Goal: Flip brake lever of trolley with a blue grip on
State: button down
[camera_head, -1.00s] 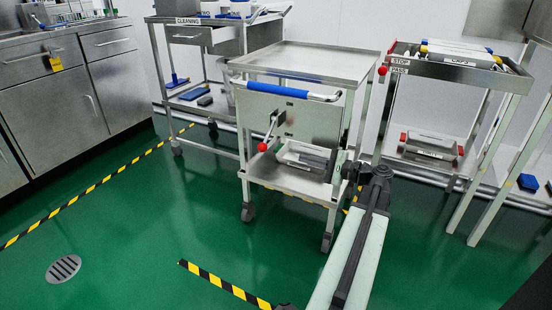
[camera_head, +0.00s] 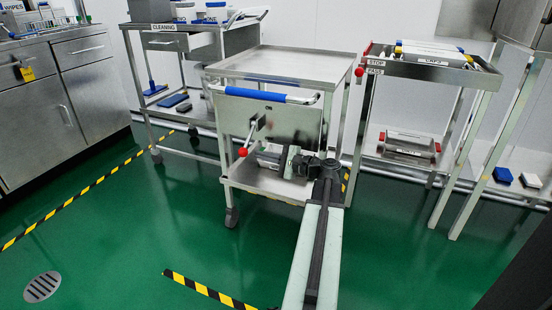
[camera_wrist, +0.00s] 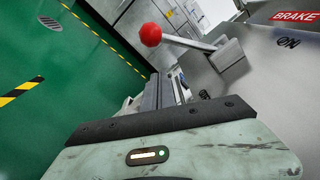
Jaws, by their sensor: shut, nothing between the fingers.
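The steel trolley (camera_head: 232,175) with a blue grip (camera_head: 256,94) on its handle stands in the middle of the head view. Its brake lever has a red knob (camera_head: 243,152) at the trolley's front face. In the wrist view the red knob (camera_wrist: 150,34) sits on a metal arm (camera_wrist: 190,42) running right to its pivot. A red BRAKE label (camera_wrist: 297,16) and a dark ON mark (camera_wrist: 288,42) are beside it. My gripper (camera_head: 262,158) is at the trolley front, just right of the knob. In the wrist view my fingers (camera_wrist: 172,82) are shut and empty, below the lever, apparently not touching it.
A cleaning trolley (camera_head: 163,45) stands behind left. Another trolley (camera_head: 425,72) with STOP and PASS labels stands right. Steel cabinets (camera_head: 65,110) line the left wall. Green floor (camera_head: 120,230) is clear at front left, with striped tape (camera_head: 205,290) and a drain (camera_head: 42,287).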

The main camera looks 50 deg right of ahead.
aim_at(247, 144)
jog(key=a, duration=0.1)
jog(key=a+r, duration=0.1)
jog(key=shift+a+r+p, duration=0.3)
jog(key=shift+a+p, duration=0.1)
